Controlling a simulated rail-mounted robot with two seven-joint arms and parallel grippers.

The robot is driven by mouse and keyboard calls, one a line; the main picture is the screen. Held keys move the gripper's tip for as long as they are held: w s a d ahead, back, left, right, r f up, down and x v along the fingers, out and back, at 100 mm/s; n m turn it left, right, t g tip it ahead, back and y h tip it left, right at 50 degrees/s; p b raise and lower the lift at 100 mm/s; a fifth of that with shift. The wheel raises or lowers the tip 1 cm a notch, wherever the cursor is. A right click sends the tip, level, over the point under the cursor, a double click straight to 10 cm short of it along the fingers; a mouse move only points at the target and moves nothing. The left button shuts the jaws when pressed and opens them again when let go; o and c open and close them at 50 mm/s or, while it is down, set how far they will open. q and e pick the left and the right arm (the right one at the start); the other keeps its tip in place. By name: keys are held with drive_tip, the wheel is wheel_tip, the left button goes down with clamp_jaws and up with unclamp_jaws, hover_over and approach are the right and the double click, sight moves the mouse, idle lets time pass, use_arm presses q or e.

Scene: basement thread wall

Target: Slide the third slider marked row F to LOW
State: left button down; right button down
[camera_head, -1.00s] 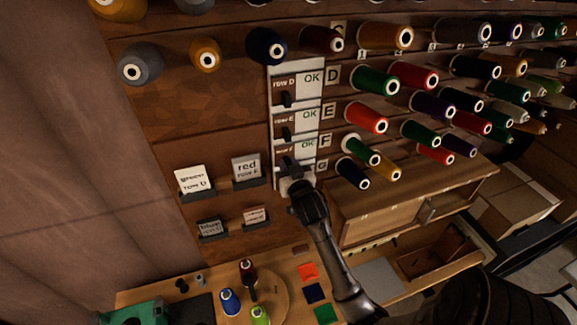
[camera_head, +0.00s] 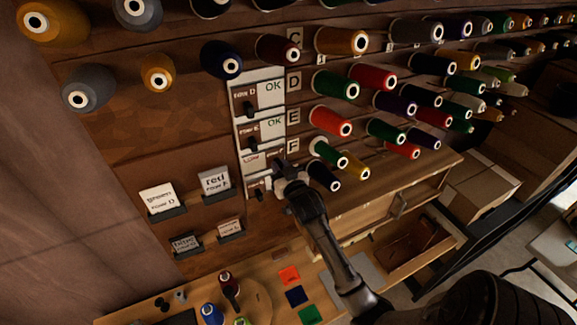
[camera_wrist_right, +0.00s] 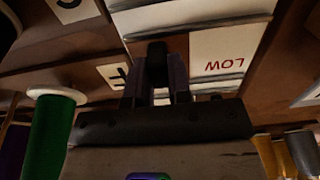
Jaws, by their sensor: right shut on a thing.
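The row F slider (camera_head: 275,154) is the third in the upright column of white panels on the wall. It sits at the right side of its panel, with the word LOW (camera_head: 251,159) uncovered at its left. My right gripper (camera_head: 282,170) is at this slider and shut on its dark knob; it hides part of the slider and panel. In the right wrist view, upside down, the knob (camera_wrist_right: 157,62) is between the fingers (camera_wrist_right: 157,88), beside the uncovered LOW (camera_wrist_right: 222,64). My left gripper is not in view.
The row D slider (camera_head: 247,99) and row E slider (camera_head: 250,137) above sit left, showing OK. Another slider (camera_head: 256,188) is just below. Thread cones, such as a green one (camera_head: 327,153), stick out close to the right. Card holders (camera_head: 167,212) are at the left.

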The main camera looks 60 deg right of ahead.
drive_tip(key=shift+s+d, duration=0.1)
drive_tip(key=shift+d, duration=0.05)
drive_tip(key=c, duration=1)
unclamp_jaws()
drive_tip(key=shift+d, duration=0.1)
drive_tip(key=shift+c, duration=0.2)
drive_tip(key=b+v, duration=0.3)
drive_tip(key=v, duration=1.1)
